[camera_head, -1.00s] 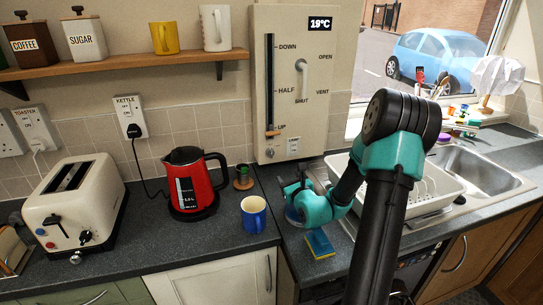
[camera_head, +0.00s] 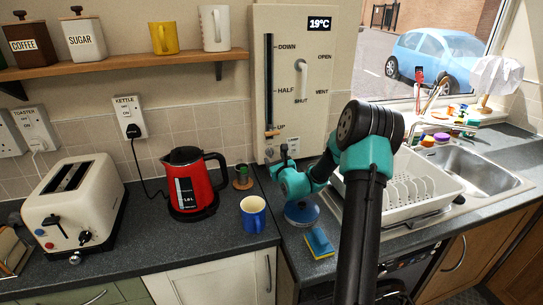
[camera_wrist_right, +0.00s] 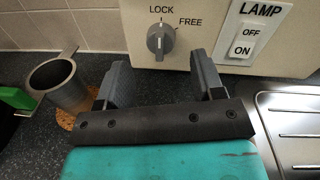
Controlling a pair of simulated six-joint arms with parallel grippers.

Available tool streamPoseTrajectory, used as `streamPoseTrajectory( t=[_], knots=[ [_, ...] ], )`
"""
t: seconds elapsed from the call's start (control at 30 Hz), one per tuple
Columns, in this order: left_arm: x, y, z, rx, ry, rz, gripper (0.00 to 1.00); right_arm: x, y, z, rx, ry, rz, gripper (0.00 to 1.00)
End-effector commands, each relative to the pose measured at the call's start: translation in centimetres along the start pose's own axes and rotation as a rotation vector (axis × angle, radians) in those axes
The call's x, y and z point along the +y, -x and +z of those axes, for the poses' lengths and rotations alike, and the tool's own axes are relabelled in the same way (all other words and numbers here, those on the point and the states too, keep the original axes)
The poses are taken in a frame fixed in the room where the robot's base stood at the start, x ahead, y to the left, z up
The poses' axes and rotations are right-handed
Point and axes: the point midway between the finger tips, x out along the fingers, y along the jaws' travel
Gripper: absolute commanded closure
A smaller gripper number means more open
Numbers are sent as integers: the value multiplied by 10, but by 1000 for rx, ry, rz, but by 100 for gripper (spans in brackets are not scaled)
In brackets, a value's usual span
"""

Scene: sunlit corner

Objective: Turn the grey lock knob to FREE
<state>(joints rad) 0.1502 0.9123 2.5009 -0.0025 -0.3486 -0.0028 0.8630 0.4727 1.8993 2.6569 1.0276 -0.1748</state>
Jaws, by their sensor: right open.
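The grey lock knob (camera_wrist_right: 161,41) is on the lower front of the cream panel (camera_wrist_right: 270,55), in the right wrist view. Its pointer is roughly upright, toward the LOCK label, with the FREE label up and to its right. My right gripper (camera_wrist_right: 160,85) is open and empty. Its two fingers are spread below and short of the knob, one to each side, not touching it. In the head view my right gripper (camera_head: 283,160) is at the foot of the cream panel (camera_head: 290,75). My left gripper is not in view.
A LAMP switch (camera_wrist_right: 244,40) is right of the knob. A grey metal cup (camera_wrist_right: 58,82) stands on a cork mat at left. The blue mug (camera_head: 253,214), red kettle (camera_head: 190,182), sponge (camera_head: 319,243) and dish rack (camera_head: 420,196) are on the worktop nearby.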

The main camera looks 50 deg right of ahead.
Motion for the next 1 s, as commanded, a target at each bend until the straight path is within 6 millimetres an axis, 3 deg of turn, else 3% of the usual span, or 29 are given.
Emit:
streamPoseTrajectory(
  t=[0.1, 0.3, 0.67, 1.0],
  knots=[
    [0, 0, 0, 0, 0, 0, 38, 0, -20, 0, -1, 1, 1, 38],
    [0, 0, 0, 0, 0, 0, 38, 0, -42, 0, -1, 0, 1, 38],
    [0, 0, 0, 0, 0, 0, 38, 0, -46, 0, 0, 0, 0, 38],
    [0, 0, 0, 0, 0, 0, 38, 0, -46, 0, 0, 0, 0, 70]
  ],
)
